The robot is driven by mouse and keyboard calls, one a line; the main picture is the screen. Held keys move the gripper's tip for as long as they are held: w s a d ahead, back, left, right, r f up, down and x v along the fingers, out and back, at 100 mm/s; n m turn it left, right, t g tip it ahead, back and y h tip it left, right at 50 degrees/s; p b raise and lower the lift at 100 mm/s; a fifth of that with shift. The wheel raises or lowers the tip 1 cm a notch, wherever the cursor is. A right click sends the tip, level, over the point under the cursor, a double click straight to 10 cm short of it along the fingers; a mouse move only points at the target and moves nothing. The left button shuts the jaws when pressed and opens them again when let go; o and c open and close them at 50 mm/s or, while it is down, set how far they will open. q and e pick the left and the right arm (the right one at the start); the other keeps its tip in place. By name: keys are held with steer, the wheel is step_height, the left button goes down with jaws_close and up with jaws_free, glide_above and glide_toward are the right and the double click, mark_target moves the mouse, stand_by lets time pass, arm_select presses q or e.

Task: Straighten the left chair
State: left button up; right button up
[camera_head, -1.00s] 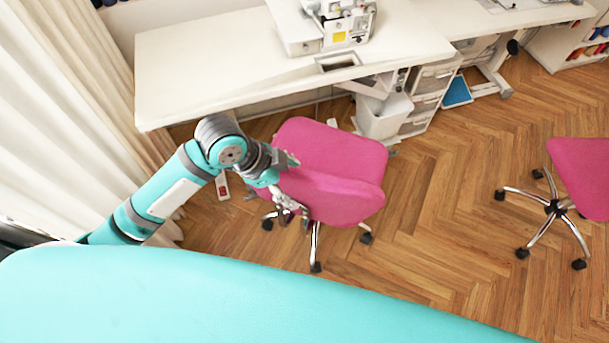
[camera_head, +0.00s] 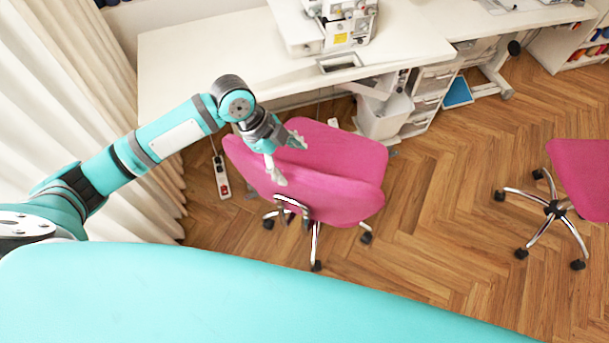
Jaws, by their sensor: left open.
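The left chair (camera_head: 325,190) is a pink swivel chair with a chrome wheeled base. It stands in front of the white desk, with its backrest on the near side and its seat toward the desk. My left gripper (camera_head: 288,164) is open above the left part of the chair. Its two pale fingers are spread, one over the seat and one over the backrest. I cannot tell whether they touch the chair. My right gripper is not in view.
The white desk (camera_head: 190,75) carries a sewing machine (camera_head: 345,22). A white bin (camera_head: 383,118) and drawers stand under it. A power strip (camera_head: 222,178) lies on the floor left of the chair. A second pink chair (camera_head: 585,175) is at the right, with clear wood floor between.

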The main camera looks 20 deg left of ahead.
mark_target(305, 179)
arm_select(q)
steer(key=p+x, duration=0.1)
steer(key=x, duration=0.8)
steer(key=shift+d+f, duration=0.1)
steer(key=shift+f, duration=0.15)
steer(key=shift+c, duration=0.4)
jaws_close()
steer(key=shift+d, duration=0.1)
